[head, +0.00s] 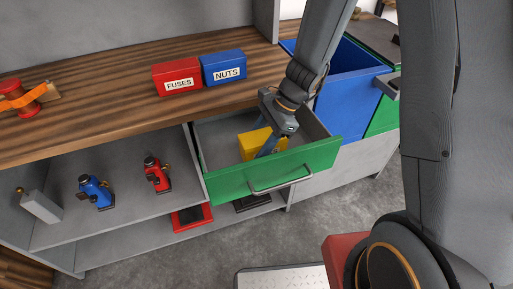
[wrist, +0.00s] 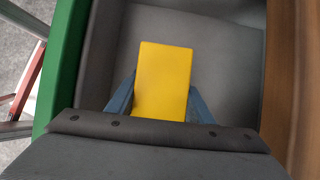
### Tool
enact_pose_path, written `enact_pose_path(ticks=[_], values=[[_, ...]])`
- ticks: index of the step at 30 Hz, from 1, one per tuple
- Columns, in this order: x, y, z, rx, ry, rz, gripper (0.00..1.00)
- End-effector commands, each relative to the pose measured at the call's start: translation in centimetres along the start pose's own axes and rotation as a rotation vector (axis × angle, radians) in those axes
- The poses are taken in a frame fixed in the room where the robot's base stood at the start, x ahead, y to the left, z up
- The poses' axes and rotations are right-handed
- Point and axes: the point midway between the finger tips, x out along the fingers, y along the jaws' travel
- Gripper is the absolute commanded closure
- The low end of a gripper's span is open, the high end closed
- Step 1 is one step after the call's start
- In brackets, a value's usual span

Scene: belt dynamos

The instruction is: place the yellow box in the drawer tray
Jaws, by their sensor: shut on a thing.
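The yellow box (head: 251,144) is inside the open drawer with the green front (head: 262,172). My gripper (head: 268,148) reaches down into the drawer and is shut on the yellow box. In the wrist view the yellow box (wrist: 163,80) sits between the two blue-grey fingers (wrist: 158,100). The grey drawer tray (wrist: 225,60) surrounds it, with bare floor beyond and to the right of the box. I cannot tell whether the box touches the tray floor. The box's lower end is hidden by my wrist.
A red FUSES box (head: 177,78) and a blue NUTS box (head: 224,68) stand on the wooden worktop (head: 100,110). A blue bin (head: 345,85) is right of the drawer. Blue (head: 96,191) and red (head: 157,174) devices stand on the shelf at left.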

Motion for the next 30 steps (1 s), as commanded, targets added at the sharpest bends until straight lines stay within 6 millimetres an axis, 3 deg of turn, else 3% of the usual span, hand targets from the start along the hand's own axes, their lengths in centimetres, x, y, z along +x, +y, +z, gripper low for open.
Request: enact_pose_path(ticks=[12, 13, 16, 26, 30], values=[[0.7, -0.1, -0.4, 0.0, 0.001, -0.002, 0.94], [0.7, 0.0, -0.5, 0.0, 0.001, -0.001, 0.52], [0.7, 0.0, -0.4, 0.0, 0.001, -0.001, 0.35], [0.5, 0.0, -0.3, 0.0, 0.001, -0.001, 0.34], [-0.9, -0.1, -0.3, -0.001, 0.0, -0.005, 0.34]])
